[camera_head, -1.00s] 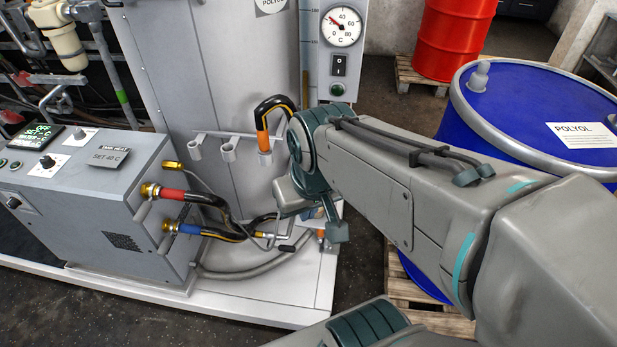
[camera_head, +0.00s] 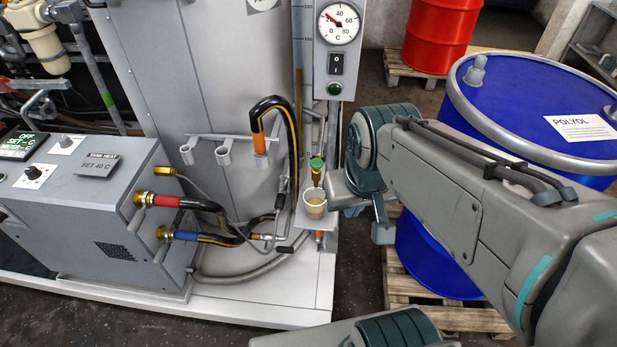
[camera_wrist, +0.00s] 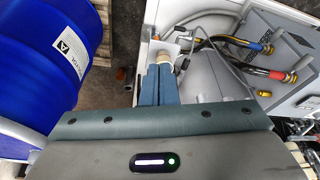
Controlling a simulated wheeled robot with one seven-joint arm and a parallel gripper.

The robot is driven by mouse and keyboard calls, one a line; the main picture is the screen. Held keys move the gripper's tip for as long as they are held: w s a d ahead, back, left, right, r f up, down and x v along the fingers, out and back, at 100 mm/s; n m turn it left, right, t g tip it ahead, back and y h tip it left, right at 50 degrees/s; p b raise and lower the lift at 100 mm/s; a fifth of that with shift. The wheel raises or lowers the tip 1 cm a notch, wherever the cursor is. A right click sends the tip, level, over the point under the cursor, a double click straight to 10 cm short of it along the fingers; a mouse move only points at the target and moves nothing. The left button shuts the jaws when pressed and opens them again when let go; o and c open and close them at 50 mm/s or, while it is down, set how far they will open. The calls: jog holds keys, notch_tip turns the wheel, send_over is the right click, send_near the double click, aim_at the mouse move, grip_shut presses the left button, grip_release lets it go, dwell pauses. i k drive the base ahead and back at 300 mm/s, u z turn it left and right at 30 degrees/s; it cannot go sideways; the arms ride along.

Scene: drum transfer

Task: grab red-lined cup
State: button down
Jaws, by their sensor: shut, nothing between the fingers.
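A small whitish cup (camera_head: 314,208) with a tan inside stands upright on a small light shelf (camera_head: 316,226) below a green-topped valve (camera_head: 317,165). I see no red lining on it. In the wrist view the cup (camera_wrist: 166,57) shows pale just beyond my fingertips. My gripper (camera_wrist: 157,70) is shut and empty, its two blue-grey fingers side by side. In the head view my wrist is just right of the cup, and my fingers cannot be made out there. I cannot tell whether the fingertips touch the cup.
A blue POLYOL drum (camera_head: 440,255) on a wooden pallet (camera_head: 400,285) stands to the right. A grey heater box (camera_head: 75,215) with hoses is at left. A red drum (camera_head: 436,38) stands behind.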

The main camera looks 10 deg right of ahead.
aim_at(314, 201)
jog(key=u, duration=0.05)
jog(key=k, duration=0.5)
jog(key=u, duration=2.05)
jog(key=i, duration=1.55)
jog(key=z, duration=3.8)
